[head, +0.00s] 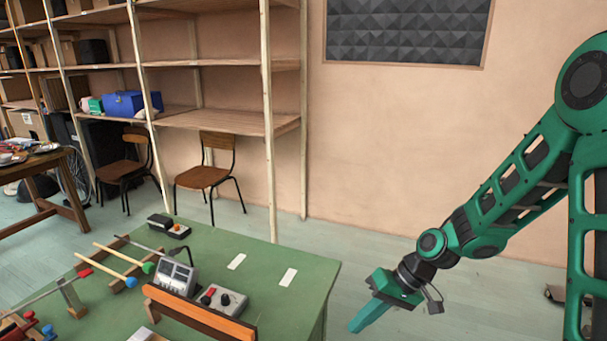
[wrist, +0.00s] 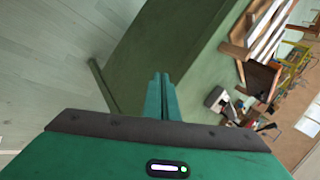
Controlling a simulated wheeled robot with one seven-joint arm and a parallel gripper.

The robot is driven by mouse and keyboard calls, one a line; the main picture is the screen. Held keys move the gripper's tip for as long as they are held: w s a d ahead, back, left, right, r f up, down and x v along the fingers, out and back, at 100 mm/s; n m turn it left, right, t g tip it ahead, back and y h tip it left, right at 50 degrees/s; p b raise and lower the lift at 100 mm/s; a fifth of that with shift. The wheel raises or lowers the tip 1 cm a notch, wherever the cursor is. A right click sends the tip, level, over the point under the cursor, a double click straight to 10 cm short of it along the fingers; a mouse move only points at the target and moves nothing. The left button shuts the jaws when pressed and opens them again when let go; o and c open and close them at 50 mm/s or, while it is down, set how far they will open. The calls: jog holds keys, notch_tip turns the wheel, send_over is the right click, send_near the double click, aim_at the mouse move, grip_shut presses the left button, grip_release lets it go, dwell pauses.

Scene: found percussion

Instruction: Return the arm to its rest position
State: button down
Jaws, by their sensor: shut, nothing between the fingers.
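My gripper (head: 366,318) is green and hangs at the lower right in the head view, just past the right edge of the green table (head: 222,262). It is over the floor and apart from the table. In the wrist view, the two fingers of my gripper (wrist: 160,80) are pressed together with nothing between them. My green arm reaches down to it from the right side of the head view. The table's green side and top (wrist: 165,55) fill the middle of the wrist view.
On the table are mallets with blue and green heads (head: 130,282), a grey device (head: 175,278), a control box (head: 222,300) and an orange-brown wooden bar (head: 200,315). Wooden shelves (head: 230,121) and two chairs (head: 203,177) stand behind. Floor right of the table is mostly clear.

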jog(key=s+d+r+m+h, duration=0.2)
jog(key=s+d+r+h, duration=0.15)
jog(key=d, duration=0.55)
jog(key=s+d+r+m+h, duration=0.15)
jog(key=s+d+r, duration=0.3)
jog(key=d, duration=0.45)
jog(key=s+d+r+m+h, duration=0.1)
jog(key=s+d+r+m, duration=0.1)
jog(key=s, duration=0.5)
jog(key=s+d+r+m+h, duration=0.1)
jog(key=s+d+r+m, duration=0.2)
jog(key=s+d+r, duration=0.2)
jog(key=s+d, duration=0.2)
jog(key=shift+s+d+r, duration=0.15)
jog(key=shift+d+r, duration=0.15)
jog(key=shift+d+t, duration=0.1)
jog(key=shift+t, duration=0.2)
